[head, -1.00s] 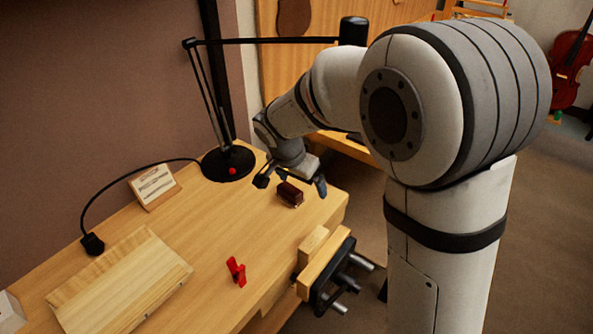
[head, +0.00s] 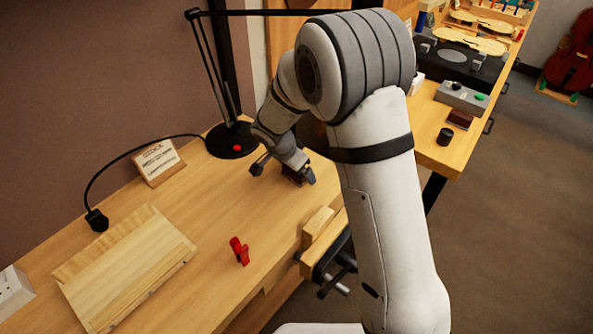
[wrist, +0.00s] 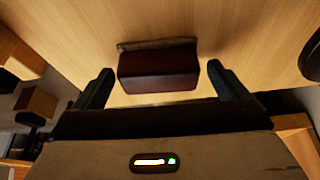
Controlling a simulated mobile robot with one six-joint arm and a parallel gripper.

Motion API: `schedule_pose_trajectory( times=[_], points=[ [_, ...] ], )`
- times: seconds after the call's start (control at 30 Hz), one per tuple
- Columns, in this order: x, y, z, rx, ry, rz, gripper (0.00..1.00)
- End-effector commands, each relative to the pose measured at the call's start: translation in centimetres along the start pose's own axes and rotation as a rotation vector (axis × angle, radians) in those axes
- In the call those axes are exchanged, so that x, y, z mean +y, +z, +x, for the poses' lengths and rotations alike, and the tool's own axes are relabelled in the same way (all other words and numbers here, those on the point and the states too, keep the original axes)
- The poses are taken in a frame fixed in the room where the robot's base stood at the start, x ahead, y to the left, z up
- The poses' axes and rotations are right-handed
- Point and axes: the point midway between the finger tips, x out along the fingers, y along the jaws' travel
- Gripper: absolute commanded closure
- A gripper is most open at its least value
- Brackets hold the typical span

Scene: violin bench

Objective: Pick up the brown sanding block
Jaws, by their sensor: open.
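The brown sanding block (wrist: 158,68) lies on the wooden bench top, dark reddish brown with a lighter strip along its far edge. In the wrist view it is between the two fingers of my open gripper (wrist: 160,75), with a gap on each side. In the head view my gripper (head: 284,173) is low over the bench's far right part, fingers pointing down. The block (head: 293,175) shows there only as a dark patch, mostly hidden behind the gripper. I cannot tell whether the fingertips touch the bench.
A black lamp base (head: 232,140) stands just left of my gripper, with a small sign (head: 157,161) nearby. A red clamp (head: 239,251), a pale board (head: 125,268) and a vise (head: 325,250) are nearer. A second bench with several items, including another dark red block (head: 460,118), stands at right.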

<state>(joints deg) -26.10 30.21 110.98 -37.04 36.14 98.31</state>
Motion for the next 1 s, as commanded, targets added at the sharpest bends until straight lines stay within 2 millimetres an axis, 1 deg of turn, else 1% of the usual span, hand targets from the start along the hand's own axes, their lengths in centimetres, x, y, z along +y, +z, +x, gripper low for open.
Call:
schedule_pose_trajectory(
  times=[0.17, 0.77, 1.0],
  points=[
    [0.03, -0.06, 0.03, 0.000, 0.000, 0.001, 0.05],
    [0.08, -0.14, 0.01, 0.000, 0.001, 0.003, 0.55],
    [0.07, -0.23, -0.12, 0.001, 0.000, 0.003, 0.55]
  ],
)
